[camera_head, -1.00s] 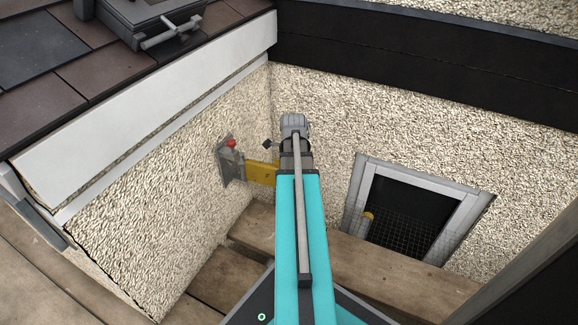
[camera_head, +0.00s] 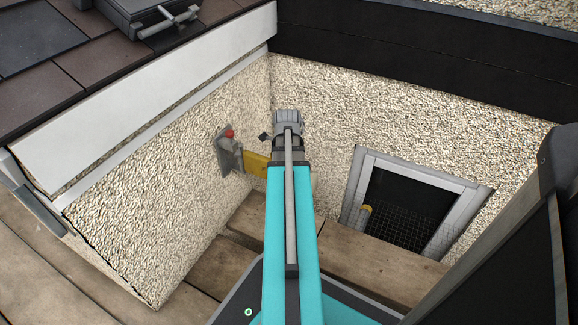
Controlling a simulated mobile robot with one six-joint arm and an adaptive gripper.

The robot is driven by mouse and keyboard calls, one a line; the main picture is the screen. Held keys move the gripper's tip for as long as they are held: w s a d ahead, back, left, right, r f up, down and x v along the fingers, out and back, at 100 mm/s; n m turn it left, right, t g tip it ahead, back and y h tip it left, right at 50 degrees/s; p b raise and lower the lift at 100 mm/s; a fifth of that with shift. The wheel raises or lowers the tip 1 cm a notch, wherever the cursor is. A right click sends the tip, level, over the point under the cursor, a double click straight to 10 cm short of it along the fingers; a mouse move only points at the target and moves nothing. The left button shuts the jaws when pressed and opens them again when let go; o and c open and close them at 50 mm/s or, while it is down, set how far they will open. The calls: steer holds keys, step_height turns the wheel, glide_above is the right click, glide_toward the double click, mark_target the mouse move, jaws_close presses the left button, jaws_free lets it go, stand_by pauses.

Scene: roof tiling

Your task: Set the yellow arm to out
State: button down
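The yellow arm (camera_head: 256,164) sticks out from a grey metal bracket (camera_head: 228,153) on the left pebbled wall. A red knob (camera_head: 229,134) sits at the top of the bracket. The yellow arm's right end is hidden behind my own turquoise arm. My gripper (camera_head: 265,137) is at the far end of my arm, just above and to the right of the yellow arm. Only a small dark piece of it shows past the wrist. I cannot tell whether it touches the yellow arm or whether its fingers are open.
Wooden planks (camera_head: 345,262) form the floor. A white board (camera_head: 140,95) edges the tiled roof (camera_head: 40,95) at upper left. A dark post stands at right.

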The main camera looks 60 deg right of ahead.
steer(key=shift+c, duration=2.3)
jaws_free()
steer(key=shift+s+a, duration=0.15)
steer(key=shift+a, duration=0.15)
steer(key=shift+o, duration=0.3)
steer(key=shift+d, duration=0.15)
